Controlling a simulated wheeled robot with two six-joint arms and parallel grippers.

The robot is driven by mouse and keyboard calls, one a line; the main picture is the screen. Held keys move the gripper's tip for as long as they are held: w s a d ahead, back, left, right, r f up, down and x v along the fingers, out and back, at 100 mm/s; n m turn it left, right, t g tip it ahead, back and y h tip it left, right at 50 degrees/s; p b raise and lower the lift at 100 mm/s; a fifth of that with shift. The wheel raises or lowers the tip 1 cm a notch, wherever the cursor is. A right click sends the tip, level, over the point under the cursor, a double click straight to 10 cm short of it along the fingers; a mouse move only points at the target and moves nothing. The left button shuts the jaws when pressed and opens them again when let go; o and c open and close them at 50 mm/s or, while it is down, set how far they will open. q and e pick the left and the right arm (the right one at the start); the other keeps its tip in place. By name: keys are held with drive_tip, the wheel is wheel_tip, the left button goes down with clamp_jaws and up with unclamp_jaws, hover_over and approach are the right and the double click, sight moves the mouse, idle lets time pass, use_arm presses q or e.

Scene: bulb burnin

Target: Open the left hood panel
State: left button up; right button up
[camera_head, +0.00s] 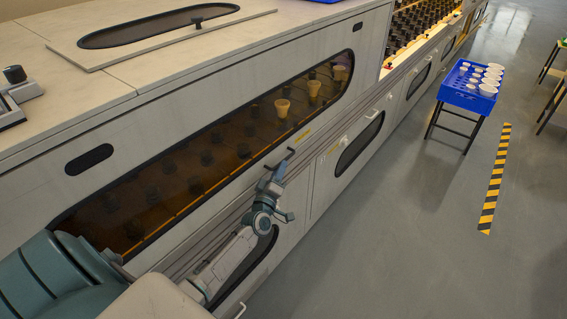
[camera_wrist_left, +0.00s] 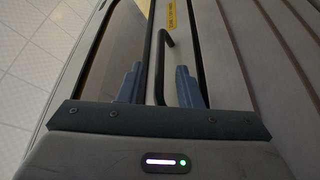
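The left hood panel (camera_head: 205,112) is a pale, sloped front panel with a long, amber-tinted window (camera_head: 190,170). It looks shut. A black bar handle (camera_head: 280,160) is on its lower edge. My left gripper (camera_head: 273,178) is at this handle, its arm reaching in from the lower left. In the left wrist view, the black handle (camera_wrist_left: 160,62) runs between the two open blue fingers of the gripper (camera_wrist_left: 158,88). Gaps show on both sides, and I cannot tell whether either finger touches it. My right gripper is in neither view.
Dark sockets and several amber cups (camera_head: 283,107) show behind the window. A flat lid (camera_head: 160,30) lies on the machine top. A blue tray (camera_head: 466,90) of white cups stands on a stand at right. The grey floor in front is mostly clear, with a striped strip (camera_head: 495,180).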

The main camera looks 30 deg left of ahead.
use_arm(q)
drive_tip(key=shift+x, duration=1.75)
clamp_jaws()
